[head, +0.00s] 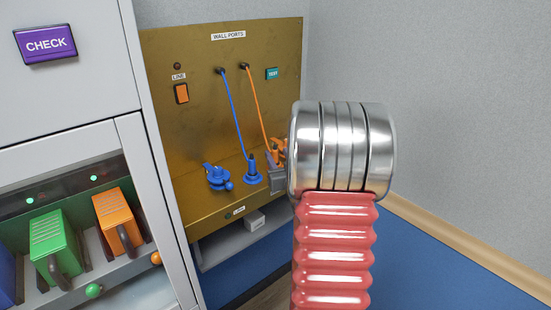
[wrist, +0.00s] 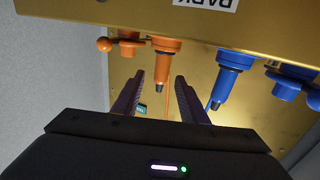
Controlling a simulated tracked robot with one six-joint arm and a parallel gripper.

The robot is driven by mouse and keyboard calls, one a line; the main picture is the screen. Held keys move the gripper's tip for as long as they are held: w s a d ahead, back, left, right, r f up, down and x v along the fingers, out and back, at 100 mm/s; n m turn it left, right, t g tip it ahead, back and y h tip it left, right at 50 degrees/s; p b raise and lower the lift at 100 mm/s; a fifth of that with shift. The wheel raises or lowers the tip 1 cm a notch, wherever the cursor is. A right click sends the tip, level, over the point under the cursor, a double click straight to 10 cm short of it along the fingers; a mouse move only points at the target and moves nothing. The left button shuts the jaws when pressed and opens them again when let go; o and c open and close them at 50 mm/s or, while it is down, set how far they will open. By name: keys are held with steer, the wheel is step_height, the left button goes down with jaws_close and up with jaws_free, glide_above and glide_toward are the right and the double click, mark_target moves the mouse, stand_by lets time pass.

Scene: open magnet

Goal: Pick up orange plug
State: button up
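The orange plug (wrist: 164,65) shows in the wrist view, with a dark end and an orange cable running from it between my fingers. My gripper (wrist: 159,77) is open. Its two dark purple fingers stand on either side of the plug's dark end, with visible gaps, so it is not clamped. In the head view the orange parts (head: 281,148) are mostly hidden behind my arm, and only a bit of my gripper (head: 273,160) shows beside them. The orange cable (head: 256,110) runs up to a wall port.
A blue plug (head: 252,170) on a blue cable stands just left; it is also close in the wrist view (wrist: 221,80). A blue handled fitting (head: 217,178) is further left. The brass panel (head: 200,130) rises behind. An orange knob (wrist: 104,44) sits beside the orange plug.

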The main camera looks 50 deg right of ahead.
mark_target(276, 152)
steer(key=shift+x, duration=1.7)
steer(key=shift+a, duration=0.1)
steer(key=shift+c, duration=0.6)
steer(key=shift+r, duration=0.1)
jaws_close()
